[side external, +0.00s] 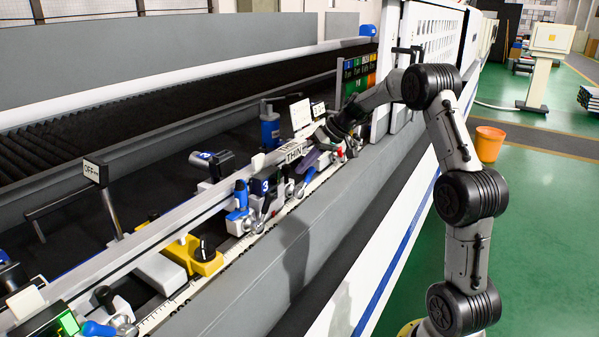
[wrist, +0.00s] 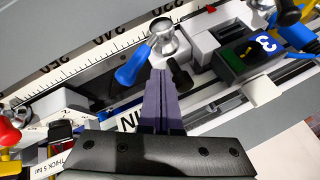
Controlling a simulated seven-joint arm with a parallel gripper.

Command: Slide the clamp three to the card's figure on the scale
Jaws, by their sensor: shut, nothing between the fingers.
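Clamp three, a dark and white block with a blue label reading 3, is at the upper right of the wrist view (wrist: 265,42) and mid-rail in the side view (side external: 262,187). My gripper (wrist: 161,73) has its purple fingers together and empty. Their tips are close to a metal knob (wrist: 164,38) with a blue lever (wrist: 133,66); contact cannot be told. In the side view my gripper (side external: 301,170) reaches down over the rail, right of the label. The scale (wrist: 82,67) shows 240 and 250 upside down. A white card (side external: 300,113) stands behind the rail, its writing unreadable.
A yellow block (side external: 194,256) with a black knob sits left of the clamp. A rail label reads THIN (side external: 293,153). A coloured board (side external: 358,72) stands behind my wrist. An OFF sign (side external: 95,172) rises at left. Several other fittings crowd the rail.

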